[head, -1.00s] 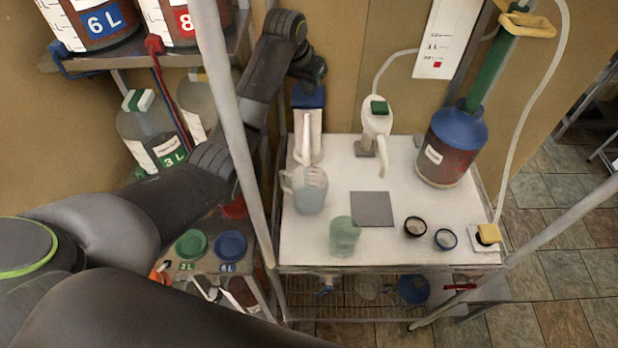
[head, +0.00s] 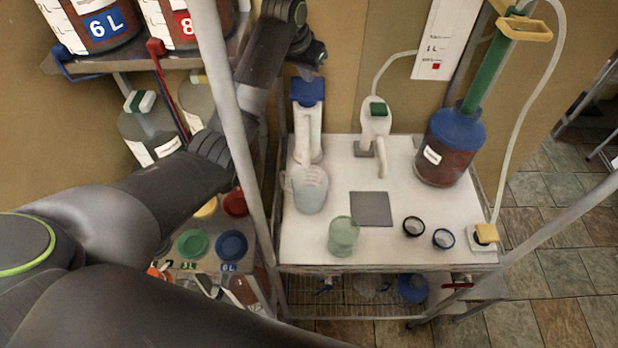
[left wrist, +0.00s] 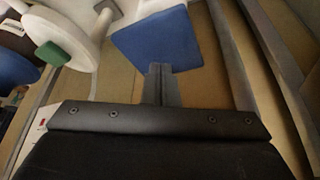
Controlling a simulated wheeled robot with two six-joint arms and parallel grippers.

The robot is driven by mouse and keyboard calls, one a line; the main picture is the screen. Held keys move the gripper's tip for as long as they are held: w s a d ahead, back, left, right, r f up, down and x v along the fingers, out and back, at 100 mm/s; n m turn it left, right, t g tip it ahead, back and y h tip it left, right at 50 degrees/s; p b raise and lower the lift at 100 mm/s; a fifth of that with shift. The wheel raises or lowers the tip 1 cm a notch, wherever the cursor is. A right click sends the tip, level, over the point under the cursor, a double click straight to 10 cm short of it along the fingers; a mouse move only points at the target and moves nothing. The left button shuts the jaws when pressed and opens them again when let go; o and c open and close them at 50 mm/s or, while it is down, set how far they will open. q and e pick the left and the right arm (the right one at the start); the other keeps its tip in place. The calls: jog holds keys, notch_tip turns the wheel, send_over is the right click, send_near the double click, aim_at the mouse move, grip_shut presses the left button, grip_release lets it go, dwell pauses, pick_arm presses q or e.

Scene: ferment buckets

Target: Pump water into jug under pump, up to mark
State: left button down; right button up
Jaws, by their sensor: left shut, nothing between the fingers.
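The pump (head: 308,126) is white with a blue top (head: 308,90) and stands at the back left of the white table. The clear jug (head: 311,194) stands upright below its spout, with its handle to the left. Pale contents show in the jug, but I cannot read their level against a mark. My left gripper (head: 314,70) is just above the blue top. In the left wrist view my shut, empty fingers (left wrist: 159,72) reach toward the blue top (left wrist: 156,40); I cannot tell whether they touch it. My right gripper is out of view.
A white dispenser with a green top (head: 376,115) stands right of the pump. A blue-capped dark container (head: 443,165), a greenish cup (head: 343,236), a grey square pad (head: 371,209) and two small dark rings share the table. A rack post (head: 236,130) stands left.

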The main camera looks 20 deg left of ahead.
aim_at(306, 87)
pick_arm(q)
jog(key=shift+f, duration=0.1)
jog(key=shift+f+b, duration=0.4)
jog(key=shift+f, duration=1.75)
jog(key=shift+s, duration=0.1)
jog(key=shift+r+p, duration=0.45)
jog(key=shift+r, duration=1.8)
jog(key=shift+r, duration=0.1)
jog(key=shift+r, duration=2.45)
